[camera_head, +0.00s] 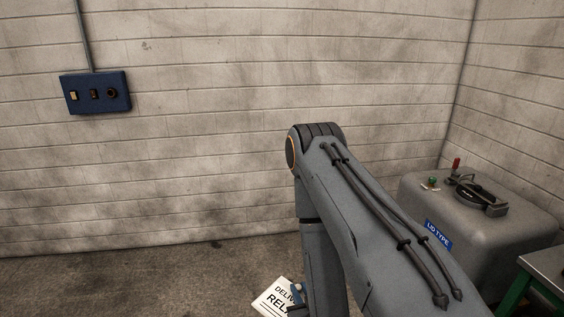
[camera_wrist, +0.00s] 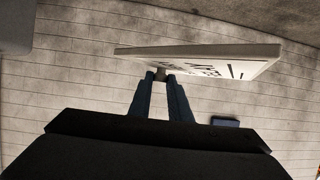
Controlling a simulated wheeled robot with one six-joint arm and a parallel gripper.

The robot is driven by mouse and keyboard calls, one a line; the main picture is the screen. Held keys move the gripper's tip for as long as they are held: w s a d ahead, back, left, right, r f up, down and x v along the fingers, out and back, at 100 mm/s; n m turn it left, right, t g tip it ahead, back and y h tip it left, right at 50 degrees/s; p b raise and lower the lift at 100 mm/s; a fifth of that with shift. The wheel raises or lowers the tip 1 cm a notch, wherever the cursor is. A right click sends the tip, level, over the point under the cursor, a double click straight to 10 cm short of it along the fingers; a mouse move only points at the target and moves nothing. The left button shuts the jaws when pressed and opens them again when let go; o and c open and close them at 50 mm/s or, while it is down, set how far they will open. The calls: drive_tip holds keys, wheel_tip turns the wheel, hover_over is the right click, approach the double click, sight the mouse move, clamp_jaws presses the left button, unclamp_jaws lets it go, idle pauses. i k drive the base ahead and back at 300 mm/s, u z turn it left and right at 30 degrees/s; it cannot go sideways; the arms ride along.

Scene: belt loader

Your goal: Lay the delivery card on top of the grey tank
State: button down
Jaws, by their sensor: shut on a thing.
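The delivery card (camera_head: 272,298) is a white plate with black lettering, partly cut off at the bottom of the head view behind my arm. In the wrist view the card (camera_wrist: 225,55) stretches across the top, seen nearly edge-on. My gripper (camera_wrist: 161,77) is shut on the card's near edge, with its two dark fingers close together. In the head view only a small blue part of my gripper (camera_head: 297,292) shows beside the card. The grey tank (camera_head: 463,240) stands at the right against the wall corner, apart from the card. It bears a blue "LID TYPE" label.
On the tank top are a black handled lid (camera_head: 483,196), a green knob (camera_head: 432,181) and a red-topped fitting (camera_head: 456,164). A green-legged table (camera_head: 546,262) stands at the lower right. A blue switch box (camera_head: 96,92) hangs on the wall. Floor at left is clear.

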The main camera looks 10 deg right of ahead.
sight(489, 184)
drive_tip(key=i, duration=2.95)
drive_tip(key=z, duration=3.6)
